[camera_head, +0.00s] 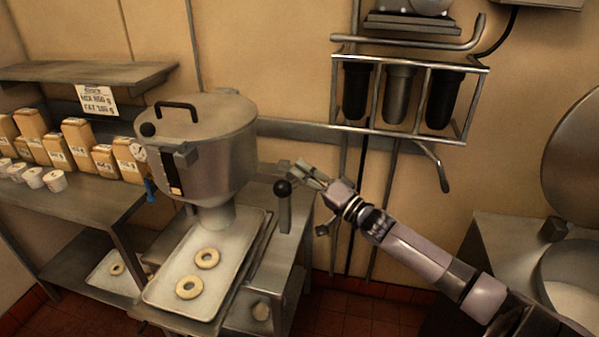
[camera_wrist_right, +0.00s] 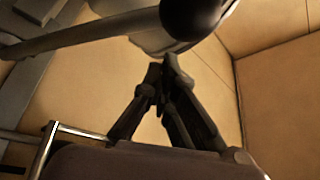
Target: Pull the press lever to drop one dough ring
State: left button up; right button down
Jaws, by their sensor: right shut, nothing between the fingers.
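The dough press (camera_head: 215,165) is a metal hopper with a black-handled lid and a spout over a pale tray (camera_head: 240,235). Two dough rings, one nearer the spout (camera_head: 207,258) and one in front (camera_head: 189,287), lie apart on the tray. The press lever (camera_head: 285,213) stands upright right of the tray, with a black ball knob (camera_head: 282,187). My right gripper (camera_head: 297,170) is shut and empty, just right of and above the knob. In the wrist view its fingertips (camera_wrist_right: 170,68) meet below a black knob (camera_wrist_right: 190,18); contact cannot be told. My left gripper is not in view.
Cartons (camera_head: 78,140) and white cups (camera_head: 54,180) stand on the left counter. A metal rack (camera_head: 410,130) hangs on the wall above my right arm. A round vessel with a raised lid (camera_head: 575,170) stands at the right. Another ring (camera_head: 117,269) lies lower left.

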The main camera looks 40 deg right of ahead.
jog(key=shift+s+a+f, duration=0.4)
jog(key=shift+s+a, duration=0.05)
jog(key=shift+a, duration=0.2)
jog(key=shift+f, duration=0.1)
